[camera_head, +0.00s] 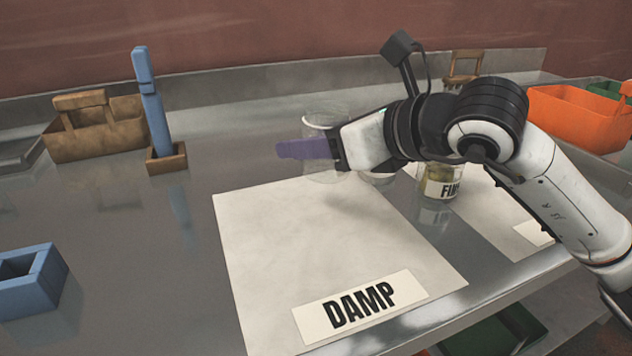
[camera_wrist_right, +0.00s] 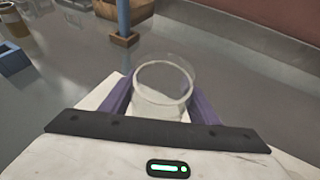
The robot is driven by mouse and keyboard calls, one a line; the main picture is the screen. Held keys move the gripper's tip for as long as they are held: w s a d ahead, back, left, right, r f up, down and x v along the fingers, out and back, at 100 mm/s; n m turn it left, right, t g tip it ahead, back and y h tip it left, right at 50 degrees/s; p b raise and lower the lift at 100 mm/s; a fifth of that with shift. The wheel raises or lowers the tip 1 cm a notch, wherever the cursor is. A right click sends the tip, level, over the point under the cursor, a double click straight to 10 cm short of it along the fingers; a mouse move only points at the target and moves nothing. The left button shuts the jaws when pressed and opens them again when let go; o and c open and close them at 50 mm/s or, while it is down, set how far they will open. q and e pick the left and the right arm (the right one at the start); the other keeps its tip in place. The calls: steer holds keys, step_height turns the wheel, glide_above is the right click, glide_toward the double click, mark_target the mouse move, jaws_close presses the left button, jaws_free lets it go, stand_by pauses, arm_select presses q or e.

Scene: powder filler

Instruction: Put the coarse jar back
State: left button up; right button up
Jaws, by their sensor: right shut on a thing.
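My right gripper (camera_head: 318,148), with purple fingers, is shut around a clear glass jar (camera_head: 325,122). The jar is upright or nearly so, at the far edge of the white DAMP mat (camera_head: 265,260); I cannot tell whether its base touches anything. In the right wrist view the jar (camera_wrist_right: 163,80) sits between the fingers, its open rim up, and looks clear with pale stuff or mat showing through. No label shows on it, so I cannot tell if it is the coarse one. A jar labelled "FIN…" (camera_head: 440,186) stands behind my right arm, partly hidden. My left gripper is out of view.
A wooden caddy (camera_head: 100,135) and a blue post in a small wooden box (camera_head: 166,160) stand at back left. A blue open box (camera_head: 32,285) is at front left. A second mat (camera_head: 490,215) lies right. Orange bin (camera_head: 570,118) is far right. The left counter is mostly clear.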

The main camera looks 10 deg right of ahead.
mark_target(345, 174)
steer(key=shift+f+b, duration=0.3)
steer(key=shift+f, duration=2.55)
steer(key=shift+f+b, duration=0.25)
steer(key=shift+b, duration=0.1)
steer(key=o, duration=1.1)
steer(key=shift+o, duration=0.2)
steer(key=shift+r+p, duration=0.4)
steer(key=shift+p, duration=0.1)
steer(key=v, duration=1.2)
steer(key=shift+f+b, duration=0.2)
steer(key=shift+b, duration=0.15)
